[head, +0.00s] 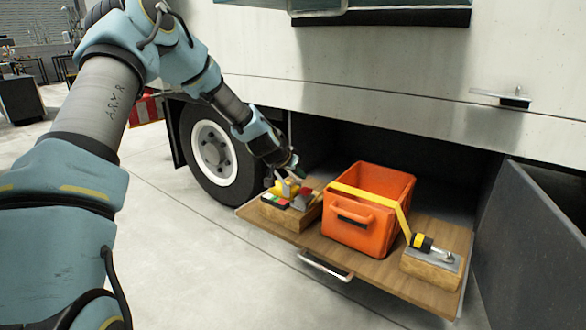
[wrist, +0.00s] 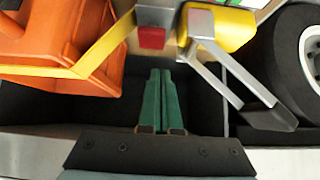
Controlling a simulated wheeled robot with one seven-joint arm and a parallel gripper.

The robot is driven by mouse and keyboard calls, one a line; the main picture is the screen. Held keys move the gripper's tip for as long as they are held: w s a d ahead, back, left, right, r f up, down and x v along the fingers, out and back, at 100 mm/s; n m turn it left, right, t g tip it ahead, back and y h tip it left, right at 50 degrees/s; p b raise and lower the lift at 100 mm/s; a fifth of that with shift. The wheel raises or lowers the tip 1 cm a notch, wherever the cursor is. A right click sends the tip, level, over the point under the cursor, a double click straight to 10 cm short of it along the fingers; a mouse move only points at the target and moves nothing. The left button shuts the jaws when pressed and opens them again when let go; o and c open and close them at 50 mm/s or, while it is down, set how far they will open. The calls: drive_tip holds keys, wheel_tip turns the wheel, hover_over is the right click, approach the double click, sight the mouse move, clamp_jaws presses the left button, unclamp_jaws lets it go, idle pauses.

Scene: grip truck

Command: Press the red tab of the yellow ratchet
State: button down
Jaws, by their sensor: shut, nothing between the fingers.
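The yellow ratchet (head: 279,187) sits on a wooden block at the left end of the pulled-out drawer board. In the wrist view its rounded yellow body (wrist: 235,30) and grey metal lever arms show at the top right. The red tab (wrist: 152,38) shows at the top middle of the wrist view, on a grey metal plate beside the yellow body. My gripper (head: 293,165) is close above the ratchet. Its green fingers (wrist: 160,72) are shut together and empty, and their tips appear just below the red tab in the wrist view. Contact cannot be told.
An orange crate (head: 345,235) with a yellow strap (head: 365,194) over it stands on the wooden board (head: 385,275). A second wooden block (head: 432,268) with a yellow-and-black fitting is at the right. The truck wheel (head: 212,152) and side panel (head: 400,75) are close to my arm.

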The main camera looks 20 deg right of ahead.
drive_tip(key=shift+a+f, duration=0.15)
drive_tip(key=shift+f, duration=1.4)
wheel_tip(320, 180, down, 2)
drive_tip(key=shift+f+b, duration=0.1)
drive_tip(key=shift+b, duration=0.7)
drive_tip(key=shift+r+p, duration=0.45)
drive_tip(key=shift+r, duration=0.1)
wheel_tip(320, 180, up, 4)
drive_tip(key=shift+f+p, duration=0.25)
drive_tip(key=shift+p, duration=0.8)
drive_tip(key=v, duration=1)
